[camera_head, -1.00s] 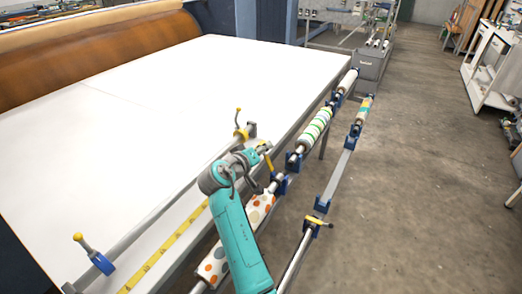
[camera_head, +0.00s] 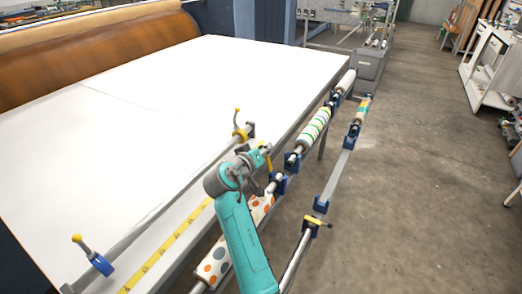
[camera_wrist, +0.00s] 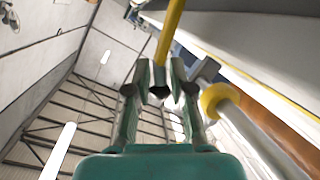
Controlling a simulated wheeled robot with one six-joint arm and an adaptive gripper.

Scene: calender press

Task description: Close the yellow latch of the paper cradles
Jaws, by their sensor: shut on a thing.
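A slim yellow latch lever (camera_head: 268,162) stands raised by the blue paper cradle (camera_head: 278,184) at the table's front edge. My gripper (camera_head: 265,149) is at the top of this lever. In the wrist view, my gripper (camera_wrist: 160,88) is shut on the yellow lever (camera_wrist: 171,28), which runs up from between the fingertips. The lever's hinge is hidden. Another yellow latch (camera_head: 319,221) lies flat across a blue cradle on the outer, lower rail.
A spotted paper roll (camera_head: 215,266) lies below my arm, and a striped roll (camera_head: 314,131) is farther back. The floor (camera_head: 420,170) to the right is clear.

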